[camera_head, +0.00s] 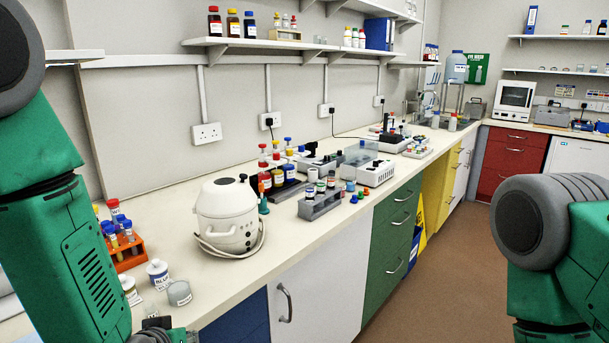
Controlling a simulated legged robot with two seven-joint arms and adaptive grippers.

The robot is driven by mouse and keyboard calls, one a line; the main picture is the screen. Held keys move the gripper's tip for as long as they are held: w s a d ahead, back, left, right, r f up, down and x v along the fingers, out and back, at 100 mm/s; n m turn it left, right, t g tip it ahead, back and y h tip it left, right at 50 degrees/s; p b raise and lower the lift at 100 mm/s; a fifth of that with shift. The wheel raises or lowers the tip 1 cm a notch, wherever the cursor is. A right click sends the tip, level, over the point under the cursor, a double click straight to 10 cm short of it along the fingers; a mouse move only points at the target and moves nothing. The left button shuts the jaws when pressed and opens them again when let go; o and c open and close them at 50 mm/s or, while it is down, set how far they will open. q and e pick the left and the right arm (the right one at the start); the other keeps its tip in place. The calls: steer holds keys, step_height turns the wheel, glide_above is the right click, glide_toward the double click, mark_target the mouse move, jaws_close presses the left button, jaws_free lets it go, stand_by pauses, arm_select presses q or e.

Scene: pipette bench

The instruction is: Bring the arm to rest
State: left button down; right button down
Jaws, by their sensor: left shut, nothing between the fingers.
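My left arm comes down the left side of the head view in green and grey. My left gripper (158,325) shows only in part at the bottom edge, dark, shut and empty. My right arm shows at the right edge as a grey joint and green links. Its gripper is out of the picture.
An orange rack (128,257) with capped tubes stands beside my left arm. A white centrifuge-like machine (228,215) with a looped cord stands further right. A grey rack (319,205) and several bottles follow along the bench.

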arm_select(q)
steer(key=s+a+f+m+g+b, duration=0.1)
steer(key=s+a+f+g, duration=0.2)
steer(key=s+f, duration=0.8)
steer(key=s+a+f+m+g+b, duration=0.1)
steer(key=s+a+f+g, duration=0.3)
steer(key=s+f, duration=0.7)
steer(key=s+g+b, duration=0.1)
steer(key=s+g, duration=0.1)
steer(key=s, duration=0.3)
steer(key=shift+s+f+m, duration=0.25)
steer(key=shift+s+m, duration=0.05)
steer(key=shift+s, duration=0.1)
